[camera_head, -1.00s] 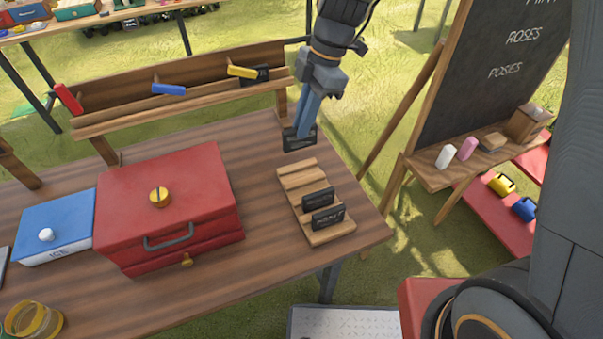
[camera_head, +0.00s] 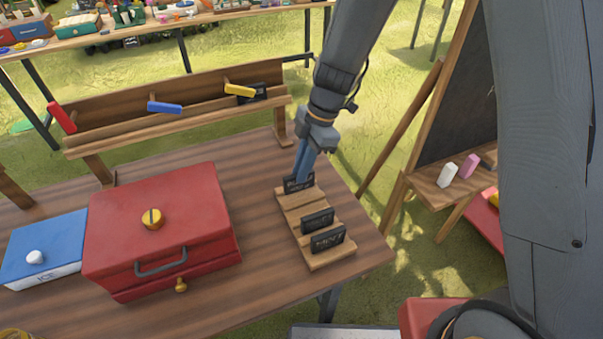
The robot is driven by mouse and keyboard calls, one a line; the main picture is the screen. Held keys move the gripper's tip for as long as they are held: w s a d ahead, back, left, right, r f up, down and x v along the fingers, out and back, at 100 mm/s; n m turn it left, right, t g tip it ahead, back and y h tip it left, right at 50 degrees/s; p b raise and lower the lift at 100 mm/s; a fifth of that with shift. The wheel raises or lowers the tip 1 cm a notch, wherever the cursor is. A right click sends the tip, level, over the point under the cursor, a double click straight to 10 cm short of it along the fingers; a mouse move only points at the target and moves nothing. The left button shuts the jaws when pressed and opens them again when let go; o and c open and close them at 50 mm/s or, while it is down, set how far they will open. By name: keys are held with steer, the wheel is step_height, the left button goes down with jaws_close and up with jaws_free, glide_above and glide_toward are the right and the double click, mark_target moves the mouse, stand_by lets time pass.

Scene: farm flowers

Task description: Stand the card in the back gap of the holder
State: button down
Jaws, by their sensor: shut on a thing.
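The wooden holder (camera_head: 309,232) lies on the right part of the table, with slots across it. Two dark cards with pale lettering stand in its front slots, a front card (camera_head: 327,239) and a middle card (camera_head: 317,219). My gripper (camera_head: 301,177) points down over the back end of the holder and is shut on a dark card (camera_head: 297,184). The held card is upright at the holder's back gap. I cannot tell whether its lower edge is seated in the gap or just above it.
A red box (camera_head: 163,219) with a yellow knob and a blue box (camera_head: 46,247) stand to the left on the table (camera_head: 265,268). A wooden trough (camera_head: 176,120) with coloured handles is behind. A chalkboard easel (camera_head: 440,150) stands to the right.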

steer(key=shift+f, duration=1.2)
steer(key=shift+f, duration=0.2)
steer(key=c, duration=1.8)
jaws_free()
steer(key=shift+r, duration=0.1)
steer(key=shift+r, duration=0.1)
steer(key=b+v, duration=0.3)
steer(key=v, duration=0.9)
steer(key=s+d+f+m+t+h, duration=0.1)
steer(key=s+d+m, duration=0.4)
steer(key=d+m, duration=0.4)
steer(key=s+d+f+m+t+h, duration=0.1)
steer(key=s+d+m+h, duration=0.1)
steer(key=s+d+m, duration=0.4)
steer(key=shift+s+d+f+m+t, duration=0.3)
steer(key=shift+d+m, duration=1.65)
steer(key=shift+m, duration=2.15)
